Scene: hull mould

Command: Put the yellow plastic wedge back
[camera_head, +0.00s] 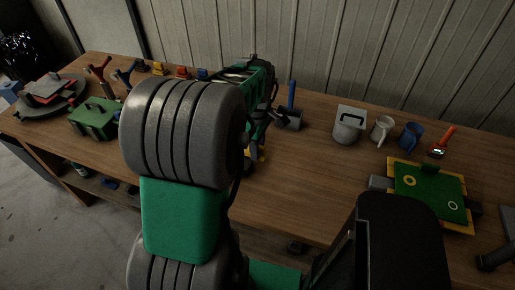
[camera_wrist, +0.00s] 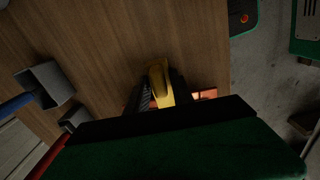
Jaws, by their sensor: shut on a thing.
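The yellow plastic wedge (camera_wrist: 157,82) is between the two dark fingers of my gripper (camera_wrist: 160,92) in the wrist view. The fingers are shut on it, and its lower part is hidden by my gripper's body. In the head view, my gripper (camera_head: 254,157) is mostly behind my arm, over the wooden bench, with a bit of yellow showing. I cannot tell whether the wedge touches the bench top. Small yellow (camera_head: 158,68), red (camera_head: 182,72) and blue (camera_head: 202,74) pieces stand along the back of the bench.
A blue-handled mallet (camera_head: 291,118) stands right of my gripper. Farther right are a grey pot (camera_head: 349,128), white and blue cups, and a green board (camera_head: 428,192). A green box (camera_head: 94,118) is at left. Bare bench (camera_head: 310,172) lies front-centre.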

